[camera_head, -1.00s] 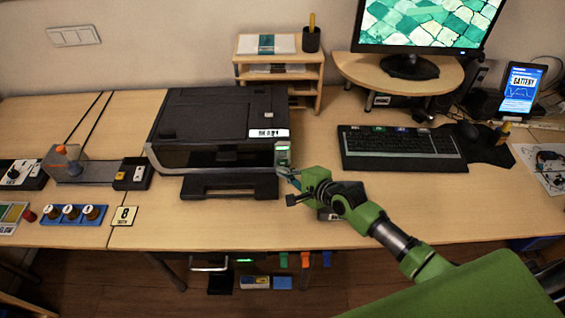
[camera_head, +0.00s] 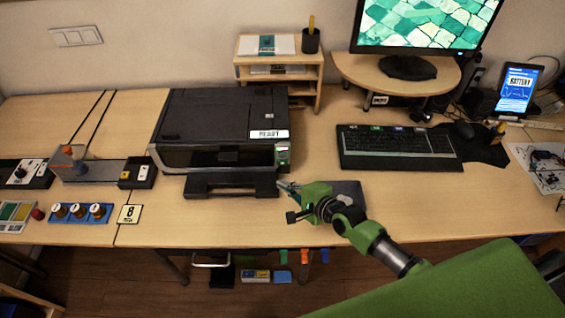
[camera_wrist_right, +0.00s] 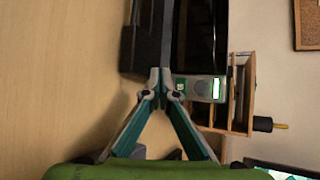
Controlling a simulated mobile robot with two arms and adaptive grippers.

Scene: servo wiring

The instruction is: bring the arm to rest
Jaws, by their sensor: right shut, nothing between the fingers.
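My right gripper (camera_head: 284,188) is over the desk, at the front right corner of the black printer (camera_head: 218,120). Its fingers are shut and hold nothing. In the right wrist view the fingertips (camera_wrist_right: 160,92) meet close together, with the printer (camera_wrist_right: 194,40) beyond them. The printer's control panel (camera_head: 283,155) has a lit green display, which also shows in the right wrist view (camera_wrist_right: 217,88). I cannot tell whether the fingers touch the printer. My left gripper is in no view.
A keyboard (camera_head: 399,147) lies right of my right gripper. A dark flat item (camera_head: 350,190) lies partly behind my wrist. A wooden shelf (camera_head: 318,75) stands behind the printer. The desk (camera_head: 420,205) is clear in front of the keyboard.

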